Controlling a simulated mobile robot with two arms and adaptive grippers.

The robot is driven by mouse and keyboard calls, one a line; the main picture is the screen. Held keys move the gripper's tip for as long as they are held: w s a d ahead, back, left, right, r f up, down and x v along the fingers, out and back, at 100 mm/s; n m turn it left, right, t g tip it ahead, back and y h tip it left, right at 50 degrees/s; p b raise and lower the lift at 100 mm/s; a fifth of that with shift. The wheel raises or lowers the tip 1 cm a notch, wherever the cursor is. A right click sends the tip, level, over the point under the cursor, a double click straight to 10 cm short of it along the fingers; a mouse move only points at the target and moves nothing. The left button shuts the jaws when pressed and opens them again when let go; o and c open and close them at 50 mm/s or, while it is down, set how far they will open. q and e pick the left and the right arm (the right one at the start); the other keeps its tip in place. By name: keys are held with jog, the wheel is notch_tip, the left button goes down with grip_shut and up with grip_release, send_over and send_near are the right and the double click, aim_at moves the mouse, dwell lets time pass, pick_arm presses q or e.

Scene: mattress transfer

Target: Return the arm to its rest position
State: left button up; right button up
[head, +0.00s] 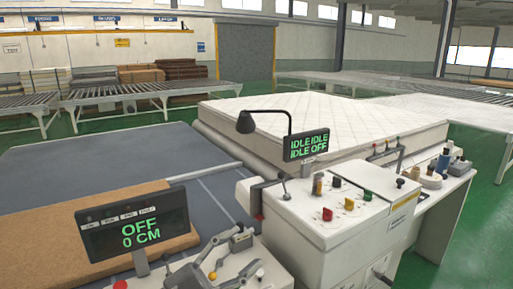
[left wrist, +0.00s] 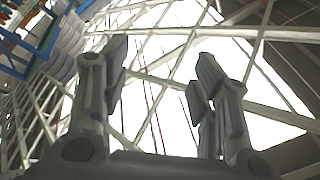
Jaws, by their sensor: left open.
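My left gripper (head: 249,252) shows at the bottom centre of the head view, low in front of the white control cabinet (head: 318,225). In the left wrist view its two fingers (left wrist: 160,75) stand well apart with nothing between them. That view points up at roof beams and bright skylights. The gripper is open and empty; I cannot tell whether it touches the machine surface beneath it. My right gripper is not in view.
A black display (head: 135,221) reads OFF, 0 CM, beside a tan board (head: 45,228) on a grey table (head: 95,150). A white mattress (head: 340,122) lies behind the cabinet. A second display (head: 306,144) and a black lamp (head: 246,122) stand there.

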pick_arm(q)
jog(key=w+a+f+n+t+y, duration=0.2)
jog(key=a+f+n+t+y, duration=0.2)
jog(key=a+n+t+y, duration=0.7)
jog(key=s+a+f+n+g+y, duration=0.3)
jog(key=f+n+g+y, duration=0.15)
jog(key=f, duration=0.25)
jog(key=s+a+f+n+g+y, duration=0.25)
jog(key=a+f+g+y, duration=0.2)
jog(key=f, duration=0.25)
jog(key=s+d+f+g+h, duration=0.1)
jog(key=s+f+g, duration=0.5)
jog(key=s, duration=0.4)
jog(key=s+f+g+h, duration=0.1)
jog(key=s+f+g, duration=0.3)
jog(key=s+f, duration=0.45)
jog(key=s+f+g+b, duration=0.1)
jog(key=s+f, duration=0.1)
jog(key=f, duration=1.2)
jog(key=s+f+g, duration=0.1)
jog(key=s+f, duration=0.2)
jog(key=f, duration=1)
jog(key=s+a+f+g+b, duration=0.1)
jog(key=s+a+f, duration=0.1)
jog(key=s+f, duration=1.4)
jog(key=shift+a+f+m, duration=0.2)
jog(key=shift+a+m, duration=0.1)
jog(key=shift+c, duration=0.5)
